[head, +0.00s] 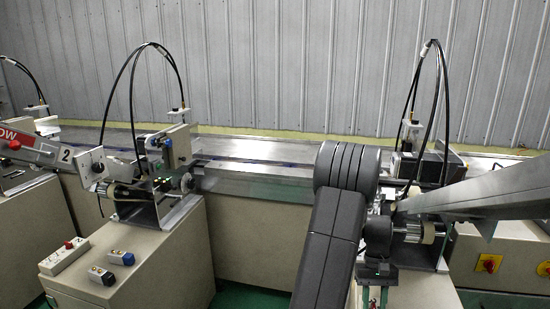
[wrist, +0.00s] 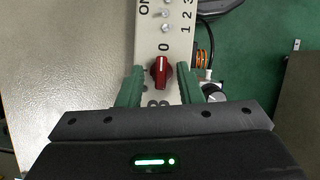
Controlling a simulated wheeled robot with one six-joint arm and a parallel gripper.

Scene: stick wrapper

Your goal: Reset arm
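My arm (head: 340,205), dark grey, reaches down in front of the machine at the right of centre in the head view. My gripper (head: 374,297) is at its end, with green fingers pointing down at the bottom edge. In the wrist view my gripper (wrist: 160,82) is open, and its green fingers stand apart. The panel has a "0" above the knob, "ON", the numbers 1, 2, 3 and small toggles. Nothing is held.
A long metal conveyor (head: 260,150) runs behind. A beige cabinet (head: 150,262) with switch boxes stands at left. A grey chute (head: 490,192) and a machine head stand close to the right of my arm. Green floor (wrist: 262,55) lies beside the panel.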

